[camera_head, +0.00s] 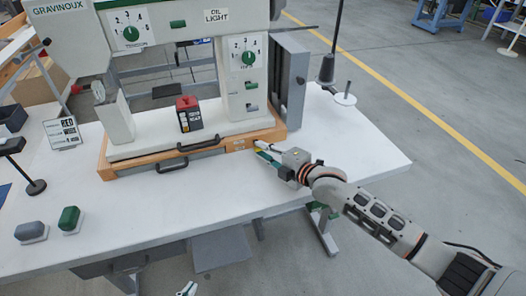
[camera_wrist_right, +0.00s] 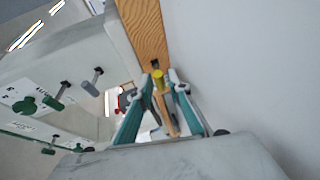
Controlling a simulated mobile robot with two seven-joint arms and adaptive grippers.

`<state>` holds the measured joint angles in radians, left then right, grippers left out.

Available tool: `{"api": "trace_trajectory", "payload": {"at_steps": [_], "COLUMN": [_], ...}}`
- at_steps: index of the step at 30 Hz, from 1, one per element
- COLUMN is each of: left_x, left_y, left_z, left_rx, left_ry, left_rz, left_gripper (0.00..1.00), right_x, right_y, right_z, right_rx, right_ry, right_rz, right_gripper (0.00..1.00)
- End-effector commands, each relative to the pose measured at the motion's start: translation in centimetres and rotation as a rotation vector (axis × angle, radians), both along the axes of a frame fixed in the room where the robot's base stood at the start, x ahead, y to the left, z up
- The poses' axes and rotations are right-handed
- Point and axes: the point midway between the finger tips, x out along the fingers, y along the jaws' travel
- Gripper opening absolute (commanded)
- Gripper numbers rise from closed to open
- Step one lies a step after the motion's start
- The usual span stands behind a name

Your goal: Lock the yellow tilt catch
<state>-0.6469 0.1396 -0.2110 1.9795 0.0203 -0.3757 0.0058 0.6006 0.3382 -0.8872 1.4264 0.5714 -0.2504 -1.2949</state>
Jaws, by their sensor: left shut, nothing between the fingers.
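The yellow tilt catch (camera_wrist_right: 158,80) shows in the right wrist view as a small yellow piece at the wooden base's edge, near a dark slot. In the head view the catch (camera_head: 257,150) is a tiny yellow spot at the base's front right corner, partly hidden by my gripper. My right gripper (camera_head: 264,150) is at that corner. In the wrist view its fingers (camera_wrist_right: 163,88) stand apart, with the catch between the tips; whether either finger touches it I cannot tell. My left gripper (camera_head: 187,289) shows only its tip at the bottom edge, shut and empty.
The press (camera_head: 235,75) stands on a wooden base (camera_head: 120,165) with black handles on a white table (camera_head: 350,160). A red and black box (camera_head: 188,115) sits on the press. Green (camera_head: 69,218) and grey (camera_head: 30,231) blocks lie front left.

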Motion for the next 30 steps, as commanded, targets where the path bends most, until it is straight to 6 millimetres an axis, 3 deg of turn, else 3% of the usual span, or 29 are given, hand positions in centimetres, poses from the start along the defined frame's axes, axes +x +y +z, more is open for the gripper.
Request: {"api": "trace_trajectory", "payload": {"at_steps": [10,12,19,30], "left_x": [0.2,0.2,0.3,1.2], "left_y": [0.1,0.1,0.2,0.0], "left_z": [0.0,0.0,0.2,4.9], "left_rx": [0.003,0.003,0.002,-0.01], "left_ry": [-0.002,-0.003,-0.005,-0.031], "left_rz": [0.001,0.001,0.002,0.005], "left_gripper": [0.0,0.0,0.0,0.0], "right_x": [0.3,0.3,0.4,0.7], "right_y": [0.4,0.4,0.4,0.5], "right_z": [0.0,0.0,0.1,1.9], "right_rx": [0.001,0.001,-0.002,-0.049], "right_ry": [-0.001,-0.001,0.002,0.142], "right_rz": [0.001,0.001,0.001,0.005], "right_gripper": [0.18,0.0,0.0,0.0]}}
